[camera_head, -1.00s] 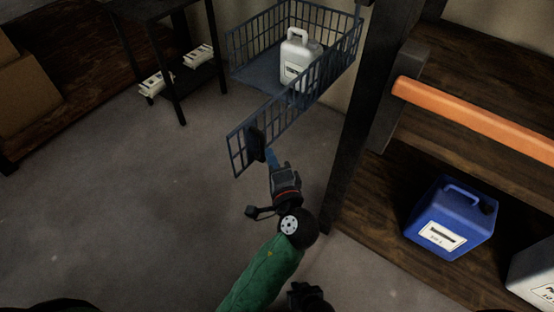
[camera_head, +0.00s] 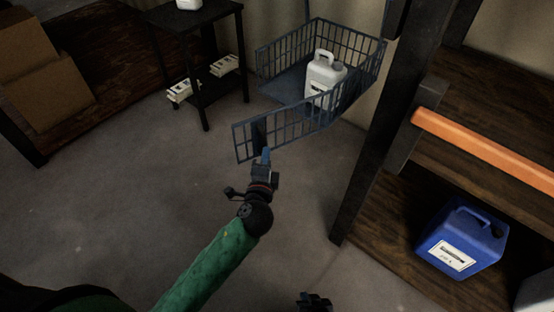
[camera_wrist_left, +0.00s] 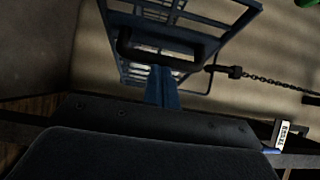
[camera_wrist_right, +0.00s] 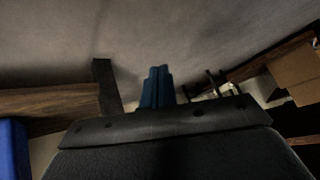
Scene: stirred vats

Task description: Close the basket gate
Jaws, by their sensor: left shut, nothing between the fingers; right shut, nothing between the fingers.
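The blue wire basket (camera_head: 375,70) hangs at the back, with a white jug (camera_head: 322,78) standing in it. Its gate (camera_head: 300,118) stands partly open, joined at the basket's near right side, with its free left end swung out towards me. A dark handle (camera_head: 259,131) is on the gate's outer face; it also shows in the left wrist view (camera_wrist_left: 170,52). My left gripper (camera_head: 266,155) is shut and empty, its tips at the handle's lower part; I cannot tell whether they touch. My right gripper (camera_head: 315,298) is low at the bottom edge, shut and empty (camera_wrist_right: 158,75).
A dark post (camera_head: 365,180) and a shelf rack with an orange beam (camera_head: 480,140) stand right of the basket. A blue canister (camera_head: 462,238) sits on the lower shelf. A black side table (camera_head: 205,100) stands left of the basket. The floor between is clear.

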